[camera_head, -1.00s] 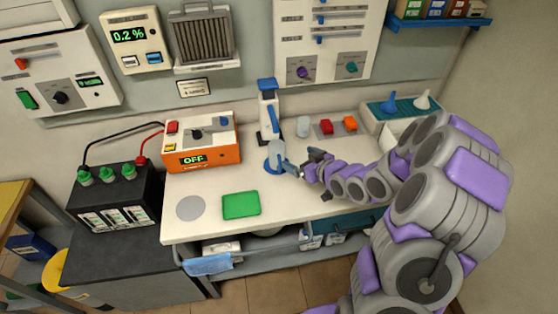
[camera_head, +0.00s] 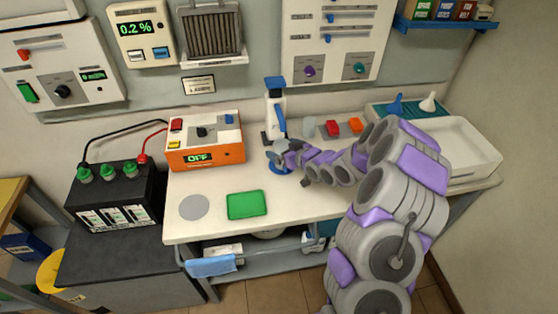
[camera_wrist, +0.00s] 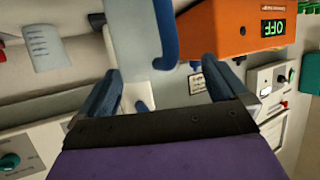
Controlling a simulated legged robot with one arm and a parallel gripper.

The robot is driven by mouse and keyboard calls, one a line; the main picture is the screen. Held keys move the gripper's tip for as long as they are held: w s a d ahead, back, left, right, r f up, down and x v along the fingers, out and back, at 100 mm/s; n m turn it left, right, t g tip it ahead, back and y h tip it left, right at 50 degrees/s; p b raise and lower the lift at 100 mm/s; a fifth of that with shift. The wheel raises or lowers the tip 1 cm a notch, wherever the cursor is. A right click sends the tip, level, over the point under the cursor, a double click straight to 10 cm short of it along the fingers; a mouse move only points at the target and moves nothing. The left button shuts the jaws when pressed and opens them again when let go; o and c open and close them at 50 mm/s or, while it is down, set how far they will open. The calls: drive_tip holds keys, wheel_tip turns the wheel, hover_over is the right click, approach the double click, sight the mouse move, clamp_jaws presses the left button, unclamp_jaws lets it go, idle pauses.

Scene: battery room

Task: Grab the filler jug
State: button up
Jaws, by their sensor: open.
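In the wrist view, which is turned upside down, a blue curved handle (camera_wrist: 165,35) beside a pale body (camera_wrist: 131,35) shows ahead of my gripper (camera_wrist: 160,88). The handle lies roughly between the two spread fingers. The gripper is open and no grasp shows. Whether a finger touches the jug I cannot tell.
The orange charger box (camera_head: 205,156), showing OFF, stands left of the jug. A clear cup (camera_head: 308,127) and red and orange blocks (camera_head: 334,128) are to the right. A green pad (camera_head: 247,205) lies at front.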

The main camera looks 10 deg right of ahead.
sight(279, 144)
drive_tip(key=shift+w+d+f, duration=0.25)
drive_tip(key=shift+w+f, duration=0.1)
drive_tip(key=shift+w, duration=0.15)
drive_tip(key=shift+w+d+f, duration=0.2)
drive_tip(key=shift+w+f, duration=0.1)
drive_tip(key=shift+w, duration=0.15)
drive_tip(key=shift+w+d, duration=0.35)
drive_tip(key=shift+a, duration=1.05)
drive_tip(key=shift+c, duration=1.2)
drive_tip(key=c, duration=0.3)
drive_tip(key=shift+d, duration=0.65)
drive_tip(key=c, duration=0.3)
drive_tip(key=shift+d, duration=0.2)
drive_tip(key=c, duration=0.3)
drive_tip(key=shift+a, duration=0.55)
drive_tip(key=c, duration=0.4)
drive_tip(key=shift+a, duration=0.1)
